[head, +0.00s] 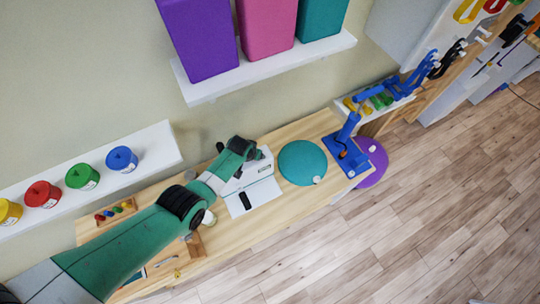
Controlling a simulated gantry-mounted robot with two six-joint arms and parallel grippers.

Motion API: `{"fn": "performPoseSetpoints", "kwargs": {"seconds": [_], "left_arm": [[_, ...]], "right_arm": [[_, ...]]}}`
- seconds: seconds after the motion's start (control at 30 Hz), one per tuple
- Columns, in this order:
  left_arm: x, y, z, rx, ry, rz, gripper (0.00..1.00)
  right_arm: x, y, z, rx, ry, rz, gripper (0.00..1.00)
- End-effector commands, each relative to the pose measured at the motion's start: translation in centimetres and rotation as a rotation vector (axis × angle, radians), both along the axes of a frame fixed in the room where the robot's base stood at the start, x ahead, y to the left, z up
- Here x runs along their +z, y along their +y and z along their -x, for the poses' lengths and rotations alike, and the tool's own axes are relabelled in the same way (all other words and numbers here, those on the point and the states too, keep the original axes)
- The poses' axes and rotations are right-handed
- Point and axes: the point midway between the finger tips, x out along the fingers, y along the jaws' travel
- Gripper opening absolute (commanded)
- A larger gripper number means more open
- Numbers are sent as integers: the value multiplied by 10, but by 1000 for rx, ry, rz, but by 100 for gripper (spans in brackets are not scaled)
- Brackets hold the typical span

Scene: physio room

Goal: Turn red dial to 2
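My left arm comes in from the lower left, and its gripper (259,154) is over the back of a white device (264,192) on the wooden table. The fingers are small and partly hidden, so I cannot tell whether they are open or touching the device. The device has a black part on its front left. I cannot clearly make out a red dial or its numbers; my wrist hides part of the device. A blue stand (350,167) further right has a small reddish spot that I cannot identify. My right gripper is not in view.
A teal disc (300,163) lies right of the device on the table (232,237). A white shelf (150,147) at left holds yellow, red (42,194), green and blue pots. Another shelf (262,72) above carries purple, pink and teal blocks. The table's front strip is mostly bare.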

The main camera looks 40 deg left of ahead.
Motion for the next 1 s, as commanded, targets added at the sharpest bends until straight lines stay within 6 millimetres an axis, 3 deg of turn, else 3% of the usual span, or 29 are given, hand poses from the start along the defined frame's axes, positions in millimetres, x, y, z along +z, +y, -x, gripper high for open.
{"fn": "performPoseSetpoints", "kwargs": {"seconds": [0.07, 0.33, 0.73, 1.0], "left_arm": [[-7, 2, 0, 4, 0, -1, 71], [-6, 3, 0, 4, 0, 0, 71], [-6, 2, 0, 4, 0, -1, 0], [-6, 3, 0, -5, 1, 0, 0]], "right_arm": [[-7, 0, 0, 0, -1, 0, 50], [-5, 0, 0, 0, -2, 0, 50], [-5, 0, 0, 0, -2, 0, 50], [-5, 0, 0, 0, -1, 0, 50]]}}
